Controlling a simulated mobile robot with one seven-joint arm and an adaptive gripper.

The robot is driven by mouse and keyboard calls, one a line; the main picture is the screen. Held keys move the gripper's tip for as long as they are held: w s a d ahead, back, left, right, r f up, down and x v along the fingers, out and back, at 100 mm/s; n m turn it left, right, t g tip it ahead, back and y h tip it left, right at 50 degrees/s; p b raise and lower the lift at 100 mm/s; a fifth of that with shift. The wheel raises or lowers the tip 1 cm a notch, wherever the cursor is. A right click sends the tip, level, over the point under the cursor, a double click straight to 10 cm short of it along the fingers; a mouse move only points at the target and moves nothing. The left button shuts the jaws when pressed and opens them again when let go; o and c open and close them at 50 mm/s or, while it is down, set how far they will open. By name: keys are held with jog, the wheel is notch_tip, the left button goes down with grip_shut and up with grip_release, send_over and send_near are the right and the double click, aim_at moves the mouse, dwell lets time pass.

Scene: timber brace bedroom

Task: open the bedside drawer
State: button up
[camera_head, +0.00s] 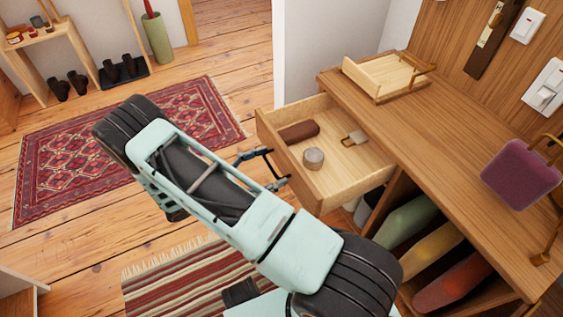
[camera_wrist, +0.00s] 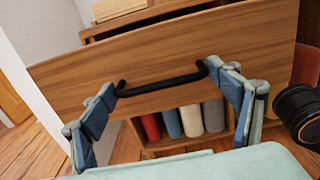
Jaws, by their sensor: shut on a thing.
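The bedside drawer (camera_head: 349,187) is pulled well out of the wooden cabinet, and its inside shows in the head view. Its plain wooden front (camera_wrist: 200,40) fills much of the wrist view. A dark bar handle (camera_wrist: 163,82) is fixed across that front. My gripper (camera_head: 263,170) is at the drawer front. In the wrist view its blue-padded fingers (camera_wrist: 165,88) are at the two ends of the handle, shut on it lengthwise. In the drawer lie a brown roll (camera_head: 299,131), a small round grey item (camera_head: 313,158) and a small tagged item (camera_head: 354,138).
On the cabinet top (camera_head: 420,135) are a wooden tray (camera_head: 378,77) and a purple lamp-like item (camera_head: 521,173). Rolled textiles (camera_head: 430,248) fill the shelf below. A red rug (camera_head: 110,150) and a striped rug (camera_head: 190,285) lie on the floor, left of the cabinet.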

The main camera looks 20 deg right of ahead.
jog(key=shift+a, duration=0.5)
jog(key=o, duration=1.7)
jog(key=s+a, duration=0.1)
jog(key=a, duration=1.1)
jog(key=shift+r, duration=0.1)
